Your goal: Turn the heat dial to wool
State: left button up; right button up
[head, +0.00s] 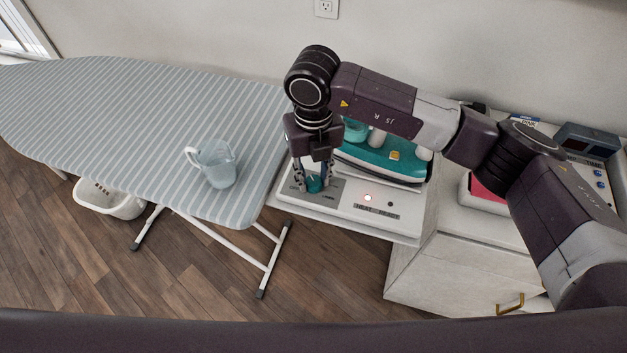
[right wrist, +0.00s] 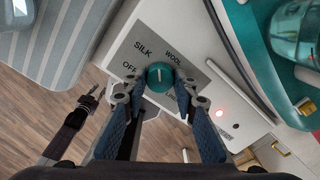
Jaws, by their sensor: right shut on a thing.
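The teal heat dial (right wrist: 160,75) sits on a grey plate on the white front panel of the iron station (head: 345,205). Labels OFF, SILK and WOOL ring it; others are hidden by my fingers. Its pale pointer mark seems to point up between SILK and WOOL, though it is small. My right gripper (right wrist: 160,100) comes down over the dial with its fingers shut on the dial's sides; it also shows in the head view (head: 314,180). A dark gripper, apparently my left one (right wrist: 92,97), shows low at the left in the right wrist view; its jaws are unclear.
A red lamp (head: 368,198) glows on the panel. A teal iron (head: 385,160) rests behind the dial. The striped ironing board (head: 110,120) with a clear jug (head: 217,165) stands at left. A timer box (head: 588,140) sits at right on the cabinet. A white basket (head: 105,200) is below.

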aim_at(314, 180)
jog(key=m+b, duration=0.2)
jog(key=m, duration=0.2)
jog(key=shift+w, duration=0.1)
jog(key=shift+m+b, duration=1)
jog(key=shift+m, duration=1.1)
jog(key=shift+r, duration=0.1)
jog(key=o, duration=1.2)
jog(key=shift+c, duration=0.2)
notch_tip(314, 180, up, 12)
